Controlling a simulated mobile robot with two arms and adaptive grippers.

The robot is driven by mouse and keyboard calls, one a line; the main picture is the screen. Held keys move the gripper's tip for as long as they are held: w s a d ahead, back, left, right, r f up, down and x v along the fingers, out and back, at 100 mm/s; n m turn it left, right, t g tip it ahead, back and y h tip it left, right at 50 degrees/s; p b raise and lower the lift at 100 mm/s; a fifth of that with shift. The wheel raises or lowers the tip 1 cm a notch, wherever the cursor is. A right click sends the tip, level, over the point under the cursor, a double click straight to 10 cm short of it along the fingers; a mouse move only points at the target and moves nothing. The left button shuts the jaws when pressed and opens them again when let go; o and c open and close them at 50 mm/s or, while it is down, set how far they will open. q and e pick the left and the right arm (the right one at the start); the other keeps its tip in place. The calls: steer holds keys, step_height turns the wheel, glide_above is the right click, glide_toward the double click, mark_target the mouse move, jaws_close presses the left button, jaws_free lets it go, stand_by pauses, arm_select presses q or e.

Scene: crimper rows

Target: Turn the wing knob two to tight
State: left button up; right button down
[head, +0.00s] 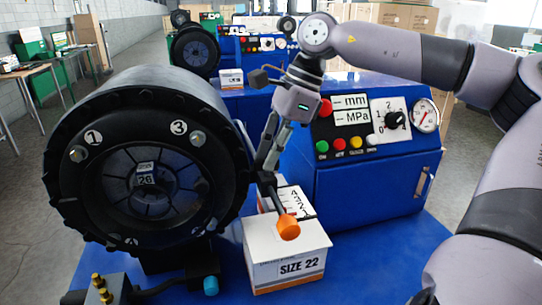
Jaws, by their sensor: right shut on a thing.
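The round black crimper head (72,215) stands at left, its face marked 1 and 3 at the top; lower marks are too dim to read. Small pale knobs sit by the 1 (77,154) and the 3 (198,138). I cannot tell which part is wing knob two. My right gripper (268,172) is right of the crimper head, fingers pointing down. My left gripper is out of view.
A white box marked SIZE 22 (287,262) stands below the orange end. The blue control cabinet (365,188) at right carries buttons, a black selector (397,120) and a gauge (426,115). Brass fittings (101,288) stand at front left. The blue table (390,265) is bare at front right.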

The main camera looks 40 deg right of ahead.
steer(key=shift+r, duration=0.1)
steer(key=c, duration=2)
jaws_free()
steer(key=shift+o, duration=0.2)
steer(key=v, duration=1.2)
